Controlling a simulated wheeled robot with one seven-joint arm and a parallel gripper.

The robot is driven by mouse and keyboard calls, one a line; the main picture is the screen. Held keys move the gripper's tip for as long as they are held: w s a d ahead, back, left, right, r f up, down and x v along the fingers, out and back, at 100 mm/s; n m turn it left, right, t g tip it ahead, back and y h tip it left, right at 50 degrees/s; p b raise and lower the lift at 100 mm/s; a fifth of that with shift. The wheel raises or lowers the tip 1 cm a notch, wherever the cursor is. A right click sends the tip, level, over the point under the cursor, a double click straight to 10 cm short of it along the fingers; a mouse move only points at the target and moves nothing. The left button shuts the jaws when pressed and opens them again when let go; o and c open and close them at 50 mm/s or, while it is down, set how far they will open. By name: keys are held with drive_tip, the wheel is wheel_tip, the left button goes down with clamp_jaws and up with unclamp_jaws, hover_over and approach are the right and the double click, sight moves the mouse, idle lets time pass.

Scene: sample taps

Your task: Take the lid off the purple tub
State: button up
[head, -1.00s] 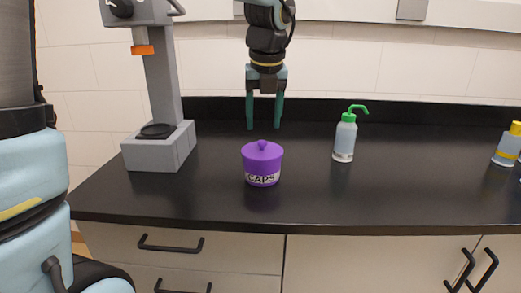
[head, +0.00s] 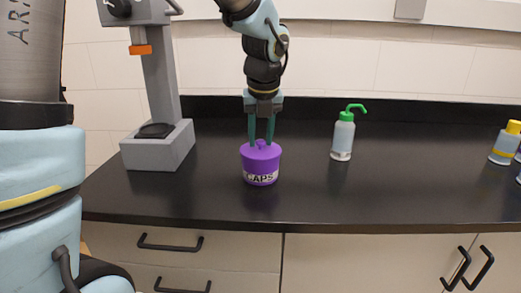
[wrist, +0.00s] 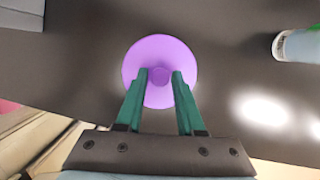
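The purple tub (head: 260,171) stands upright on the black counter, with a white label reading "CAPS". Its purple lid (head: 250,151) with a round knob is on it; in the wrist view the lid (wrist: 160,52) shows from above with the knob (wrist: 160,75) in its middle. My gripper (head: 261,143) points straight down over the lid. In the wrist view its green fingers (wrist: 161,73) stand on either side of the knob, with a narrow gap showing on each side. It holds nothing that I can see.
A grey stand (head: 160,145) with an orange part is left of the tub. A green-topped wash bottle (head: 343,137) stands to the right, and a yellow-capped bottle (head: 503,147) at the far right. The counter (head: 400,190) in front and between them is clear.

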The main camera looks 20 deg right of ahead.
clamp_jaws()
drive_tip(key=shift+r, duration=0.1)
